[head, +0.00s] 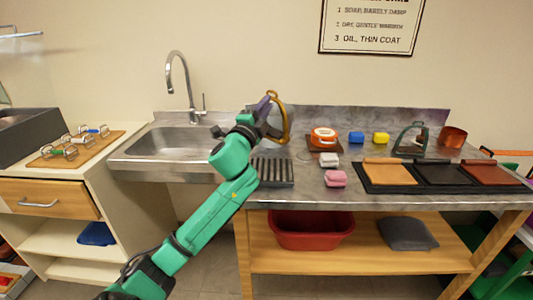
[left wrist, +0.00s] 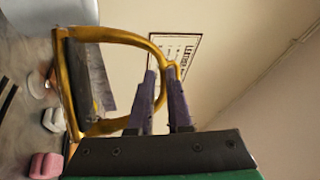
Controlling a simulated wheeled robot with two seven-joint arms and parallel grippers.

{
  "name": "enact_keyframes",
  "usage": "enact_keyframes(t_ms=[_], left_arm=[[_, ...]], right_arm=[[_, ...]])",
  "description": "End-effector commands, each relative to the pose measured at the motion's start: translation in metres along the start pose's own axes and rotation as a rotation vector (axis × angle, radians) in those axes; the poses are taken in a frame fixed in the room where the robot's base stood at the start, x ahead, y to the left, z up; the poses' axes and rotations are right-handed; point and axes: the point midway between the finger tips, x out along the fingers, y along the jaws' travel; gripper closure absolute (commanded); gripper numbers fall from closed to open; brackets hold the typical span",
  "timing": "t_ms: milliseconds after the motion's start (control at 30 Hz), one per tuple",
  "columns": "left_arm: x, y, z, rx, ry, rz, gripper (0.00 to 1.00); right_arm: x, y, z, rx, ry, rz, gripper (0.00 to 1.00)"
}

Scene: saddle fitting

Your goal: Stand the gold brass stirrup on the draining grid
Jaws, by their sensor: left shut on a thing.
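The gold brass stirrup (head: 285,120) is held in the air by my left gripper (head: 266,103), above the back part of the draining grid (head: 272,174) in the head view. In the left wrist view the purple fingers of my left gripper (left wrist: 168,88) are shut on the narrow top end of the stirrup (left wrist: 61,85). Its wide flat end points away from the fingers. The grid is a dark ribbed tray on the metal counter beside the sink, partly hidden by my green left arm. My right gripper is not in view.
A green stirrup-shaped item (head: 411,139) stands farther right. The sink (head: 175,142) lies left.

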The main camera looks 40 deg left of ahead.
Motion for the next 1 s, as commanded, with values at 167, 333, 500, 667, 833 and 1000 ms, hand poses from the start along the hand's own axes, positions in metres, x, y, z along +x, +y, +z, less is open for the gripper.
enact_keyframes(t_ms=[167,333,500,667,833,1000], left_arm=[[-0.016,0.057,0.008,-0.005,-0.003,0.001,1.00],[-0.023,0.083,0.011,-0.002,-0.001,-0.001,1.00],[-0.030,0.107,0.015,-0.001,-0.001,-0.002,1.00],[-0.030,0.106,0.015,0.003,0.000,-0.004,1.00],[-0.031,0.110,0.015,0.002,0.000,-0.003,1.00],[-0.031,0.110,0.015,0.001,-0.001,-0.001,0.54]], right_arm=[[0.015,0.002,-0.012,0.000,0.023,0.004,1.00],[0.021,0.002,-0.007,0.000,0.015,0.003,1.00],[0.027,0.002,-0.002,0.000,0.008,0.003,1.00],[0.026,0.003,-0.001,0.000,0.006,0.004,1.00],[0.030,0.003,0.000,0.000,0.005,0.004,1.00],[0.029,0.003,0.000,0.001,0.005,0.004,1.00]])
